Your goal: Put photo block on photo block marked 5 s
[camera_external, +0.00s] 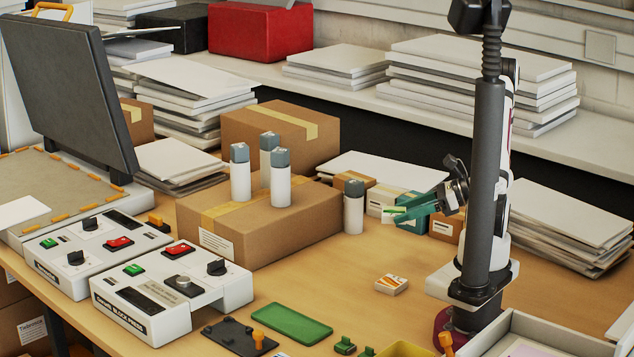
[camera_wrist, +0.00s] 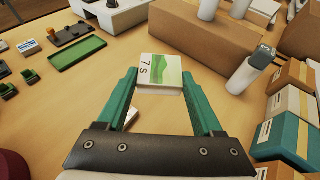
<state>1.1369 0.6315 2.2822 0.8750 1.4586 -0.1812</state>
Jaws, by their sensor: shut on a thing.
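My gripper (camera_external: 405,208) has green fingers and is raised above the table at the right of the external view. In the wrist view my gripper (camera_wrist: 160,86) is shut on a flat photo block (camera_wrist: 161,70) with a green landscape picture and the mark "7 s". In the external view, only a thin light-green edge of that block (camera_external: 395,210) shows. A second photo block (camera_external: 391,284), white with orange stripes, lies on the table below and left of the gripper. It is mostly hidden behind the left finger in the wrist view (camera_wrist: 125,117). I cannot read its mark.
Grey-capped bottles stand on and beside a large carton (camera_external: 262,222). Small boxes stand behind the gripper. Two control units (camera_external: 166,297) are at the left, and a green tray (camera_external: 290,324) is in front. The table around the striped block is clear.

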